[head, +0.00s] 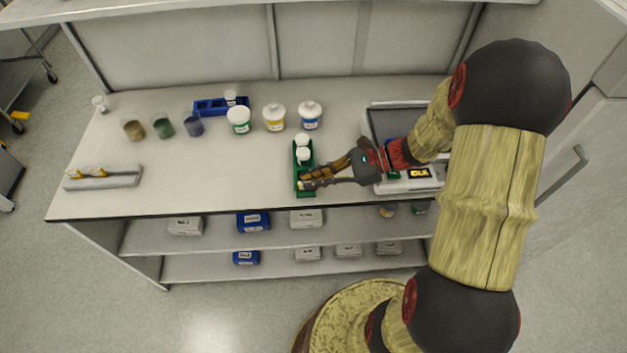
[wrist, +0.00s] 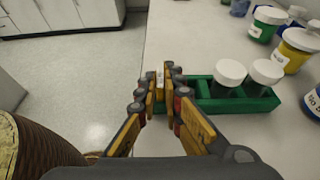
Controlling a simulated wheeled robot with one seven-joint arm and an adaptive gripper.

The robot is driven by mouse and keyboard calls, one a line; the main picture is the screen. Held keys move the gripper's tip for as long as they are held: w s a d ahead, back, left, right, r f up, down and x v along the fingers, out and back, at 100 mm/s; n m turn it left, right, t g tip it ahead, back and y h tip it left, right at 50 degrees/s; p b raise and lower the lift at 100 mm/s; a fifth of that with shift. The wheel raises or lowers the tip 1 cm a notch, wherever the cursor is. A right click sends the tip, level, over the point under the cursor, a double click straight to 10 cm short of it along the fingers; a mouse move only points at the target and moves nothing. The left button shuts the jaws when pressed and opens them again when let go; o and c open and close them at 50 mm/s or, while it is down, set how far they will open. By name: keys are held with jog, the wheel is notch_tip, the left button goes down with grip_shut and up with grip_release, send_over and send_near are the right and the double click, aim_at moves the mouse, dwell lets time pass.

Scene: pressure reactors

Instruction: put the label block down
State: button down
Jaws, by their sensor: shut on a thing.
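My gripper (head: 308,184) is over the near end of the green rack (head: 306,192). In the wrist view, my gripper (wrist: 160,92) is shut on the label block (wrist: 160,77), a small yellow and white piece between the fingertips. The fingers hide most of the block. The block is at the end of the green rack (wrist: 240,105), at the table edge side. I cannot tell whether it touches the rack's floor. Two white-capped jars (wrist: 229,74) stand in the rack's other places.
Green-, yellow- and blue-labelled jars (head: 274,118) stand behind the rack. A blue rack (head: 208,107), small coloured cups (head: 164,127) and a grey tray (head: 103,179) are to the left. A device with a display (head: 419,173) is to the right. The table front left of the rack is clear.

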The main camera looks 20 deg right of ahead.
jog(key=shift+f, duration=0.2)
jog(key=c, duration=2)
grip_release()
jog(key=shift+o, duration=0.2)
jog(key=shift+d+r, duration=0.1)
jog(key=shift+r, duration=0.15)
jog(key=p+v, duration=0.4)
jog(key=v, duration=0.8)
jog(key=s+a+r+n+h, duration=0.5)
jog(key=r+n, duration=0.3)
jog(key=n, duration=0.2)
jog(key=s+a+r+n+t+h, duration=0.1)
jog(key=s+a+r+n+h, duration=0.4)
jog(key=r+n+h, duration=0.2)
jog(key=r+n, duration=0.2)
jog(key=n, duration=0.2)
jog(key=shift+s+a+h, duration=0.25)
jog(key=shift+a+h, duration=0.1)
jog(key=shift+h, duration=0.05)
